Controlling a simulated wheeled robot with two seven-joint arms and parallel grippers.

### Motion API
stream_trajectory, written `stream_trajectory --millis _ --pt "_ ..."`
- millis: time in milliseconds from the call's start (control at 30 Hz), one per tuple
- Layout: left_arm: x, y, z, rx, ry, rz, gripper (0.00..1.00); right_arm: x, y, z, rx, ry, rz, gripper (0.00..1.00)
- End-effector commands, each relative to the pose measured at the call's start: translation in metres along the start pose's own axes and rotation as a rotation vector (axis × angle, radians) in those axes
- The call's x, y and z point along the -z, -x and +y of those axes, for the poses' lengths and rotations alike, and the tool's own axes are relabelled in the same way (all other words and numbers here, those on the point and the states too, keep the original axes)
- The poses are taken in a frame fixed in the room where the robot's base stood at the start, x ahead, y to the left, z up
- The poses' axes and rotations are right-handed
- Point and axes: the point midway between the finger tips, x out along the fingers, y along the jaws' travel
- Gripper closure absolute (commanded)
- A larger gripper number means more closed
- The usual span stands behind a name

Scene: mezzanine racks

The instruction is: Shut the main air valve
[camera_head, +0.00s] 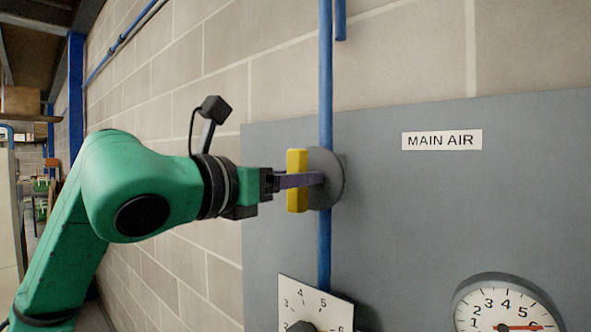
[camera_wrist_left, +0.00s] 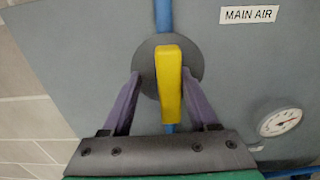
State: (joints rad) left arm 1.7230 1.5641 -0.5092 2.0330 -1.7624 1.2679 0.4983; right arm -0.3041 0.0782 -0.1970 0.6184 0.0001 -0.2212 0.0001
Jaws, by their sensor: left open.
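The main air valve has a yellow handle (camera_head: 297,181) in front of a round grey body (camera_head: 332,178) on a vertical blue pipe (camera_head: 325,80). The handle stands upright, roughly in line with the pipe. My left gripper (camera_head: 312,180) reaches in from the left at the handle. In the left wrist view the yellow handle (camera_wrist_left: 168,85) stands between the two purple fingers of the open gripper (camera_wrist_left: 162,90), with a gap on each side. The round valve body (camera_wrist_left: 150,68) is behind it. My right gripper is not in view.
A "MAIN AIR" label (camera_head: 442,140) is on the grey panel (camera_head: 400,230), right of the valve. A square dial plate (camera_head: 318,305) and a round gauge (camera_head: 505,305) are below. A block wall (camera_head: 230,50) lies behind, and racks (camera_head: 40,150) stand far left.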

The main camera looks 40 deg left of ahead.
Motion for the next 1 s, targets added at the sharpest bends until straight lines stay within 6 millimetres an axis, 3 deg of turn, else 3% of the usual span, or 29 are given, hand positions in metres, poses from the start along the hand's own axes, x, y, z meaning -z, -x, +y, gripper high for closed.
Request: stream_trajectory --millis 100,300,467,1000 --pt "0.000 -0.007 -0.001 0.002 0.000 -0.001 0.40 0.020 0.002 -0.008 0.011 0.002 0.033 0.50" --pt "0.000 -0.007 -0.001 0.002 0.000 -0.001 0.40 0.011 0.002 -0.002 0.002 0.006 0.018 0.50" --pt "0.000 -0.007 -0.001 0.002 0.000 -0.001 1.00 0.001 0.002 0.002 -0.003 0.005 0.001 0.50" --pt "0.002 -0.007 -0.002 0.002 -0.088 0.004 1.00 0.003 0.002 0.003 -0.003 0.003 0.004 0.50"
